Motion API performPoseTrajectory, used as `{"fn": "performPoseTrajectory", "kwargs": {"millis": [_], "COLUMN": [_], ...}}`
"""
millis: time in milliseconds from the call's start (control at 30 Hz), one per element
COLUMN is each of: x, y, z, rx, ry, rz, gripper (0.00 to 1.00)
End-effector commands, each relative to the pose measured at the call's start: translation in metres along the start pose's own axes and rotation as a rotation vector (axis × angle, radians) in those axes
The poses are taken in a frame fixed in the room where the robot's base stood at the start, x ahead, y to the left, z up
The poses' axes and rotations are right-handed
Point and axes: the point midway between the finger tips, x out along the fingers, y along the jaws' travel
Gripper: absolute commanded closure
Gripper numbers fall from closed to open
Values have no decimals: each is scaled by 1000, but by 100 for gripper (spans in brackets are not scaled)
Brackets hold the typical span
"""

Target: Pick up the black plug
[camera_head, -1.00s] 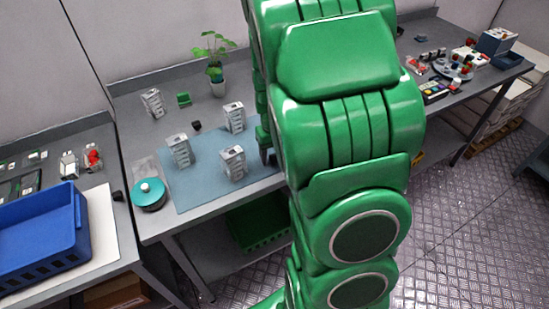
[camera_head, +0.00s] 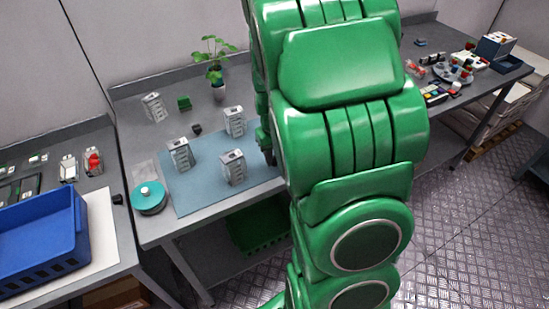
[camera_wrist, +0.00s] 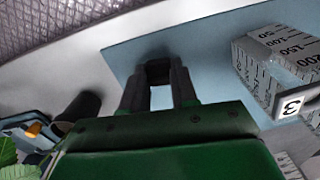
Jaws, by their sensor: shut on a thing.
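My gripper (camera_wrist: 158,80) is in the wrist view with its two dark fingers shut on a small black plug (camera_wrist: 158,70), over the blue mat (camera_wrist: 205,55). Much of the plug is hidden between the fingers, and I cannot tell whether it touches the mat. In the head view my gripper (camera_head: 268,150) shows only in part, at the right end of the mat (camera_head: 205,188), and my arm hides the held plug.
Several grey blocks with printed scales stand on and beside the mat, one close by (camera_wrist: 275,68). A dark cylinder (camera_wrist: 80,107) lies near the gripper. A potted plant (camera_head: 217,80), a small black piece (camera_head: 196,129) and a teal-topped round container (camera_head: 149,196) are also on the bench.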

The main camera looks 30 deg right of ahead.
Motion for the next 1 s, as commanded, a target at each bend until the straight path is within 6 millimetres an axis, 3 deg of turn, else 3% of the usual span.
{"fn": "performPoseTrajectory", "kwargs": {"millis": [167,667,1000], "x": [-27,-83,-103], "y": [0,-9,-16], "z": [0,50,94], "rx": [0,0,0], "ry": [9,4,6], "rz": [3,1,1], "gripper": [100,100,100]}}
